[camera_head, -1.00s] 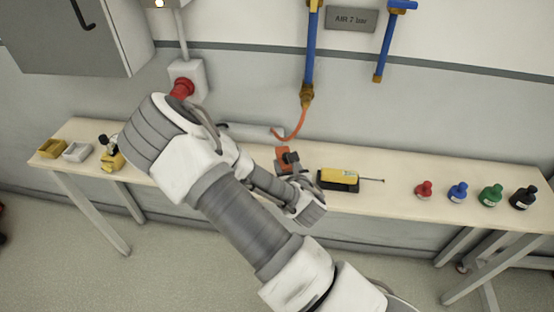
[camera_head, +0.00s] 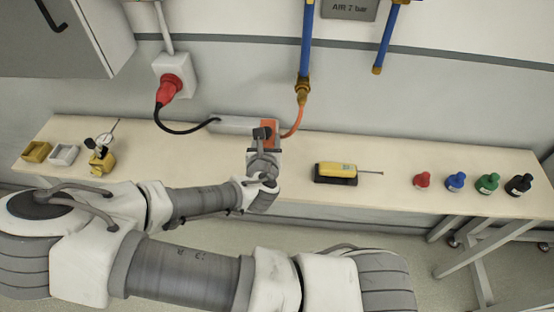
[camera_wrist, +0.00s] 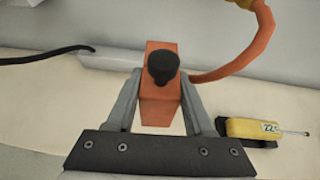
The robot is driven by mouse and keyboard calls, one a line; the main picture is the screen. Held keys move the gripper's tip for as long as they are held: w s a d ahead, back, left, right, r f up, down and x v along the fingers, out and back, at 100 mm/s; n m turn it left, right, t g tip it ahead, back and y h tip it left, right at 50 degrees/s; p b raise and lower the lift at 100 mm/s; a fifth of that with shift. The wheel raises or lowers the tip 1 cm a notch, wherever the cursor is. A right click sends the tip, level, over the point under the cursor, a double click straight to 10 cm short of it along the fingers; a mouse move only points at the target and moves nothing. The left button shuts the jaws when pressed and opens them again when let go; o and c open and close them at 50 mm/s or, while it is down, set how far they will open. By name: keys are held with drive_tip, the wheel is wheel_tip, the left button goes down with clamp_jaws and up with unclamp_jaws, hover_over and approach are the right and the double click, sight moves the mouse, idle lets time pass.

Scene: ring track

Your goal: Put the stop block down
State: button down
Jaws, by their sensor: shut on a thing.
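The stop block is an orange block (camera_head: 269,127) with a black knob on it. It shows at the back of the bench, in front of the white bar's right end. In the wrist view the orange block (camera_wrist: 158,108) sits between the two grey fingers, its black knob (camera_wrist: 163,66) facing me. My gripper (camera_head: 263,146) is shut on the block; the fingers also show in the wrist view (camera_wrist: 161,103). The block's underside is hidden, so I cannot tell whether it touches the bench.
The white bar (camera_head: 232,124) has a black cable at left; an orange hose (camera_head: 294,124) hangs close right of the block. A yellow tool (camera_head: 335,170) lies right on the bench (camera_head: 400,190), beyond it several coloured bottles (camera_head: 455,182). A dial gauge (camera_head: 102,158) stands left.

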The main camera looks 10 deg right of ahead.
drive_tip(key=shift+s+a+r+m+h, duration=0.2)
drive_tip(key=shift+s+r, duration=0.15)
drive_tip(key=shift+r, duration=0.2)
drive_tip(key=shift+s+a+r+m+h, duration=0.2)
drive_tip(key=shift+s+r, duration=0.1)
drive_tip(key=shift+r, duration=0.25)
drive_tip(key=shift+w+a+f+b, duration=0.15)
drive_tip(key=shift+a+f+b, duration=0.2)
drive_tip(key=shift+b, duration=0.7)
drive_tip(key=b, duration=0.3)
drive_tip(key=a+b, duration=0.1)
drive_tip(key=b, duration=0.2)
drive_tip(key=shift+w+a+f, duration=0.1)
drive_tip(key=shift+w+f, duration=0.25)
drive_tip(key=shift+a+f+b, duration=0.1)
drive_tip(key=shift+f+b, duration=0.1)
drive_tip(key=shift+b, duration=0.7)
drive_tip(key=shift+w+a+f+b, duration=0.6)
drive_tip(key=shift+w+a+f, duration=0.1)
drive_tip(key=shift+a+f, duration=0.75)
drive_tip(key=shift+w+a+f+b, duration=0.7)
drive_tip(key=shift+a+f, duration=0.6)
drive_tip(key=shift+f, duration=0.3)
drive_tip(key=shift+w+a+f+b, duration=0.55)
drive_tip(key=shift+w+a+f, duration=0.15)
drive_tip(key=shift+a+f, duration=0.75)
drive_tip(key=shift+d+f, duration=0.1)
drive_tip(key=shift+f, duration=0.05)
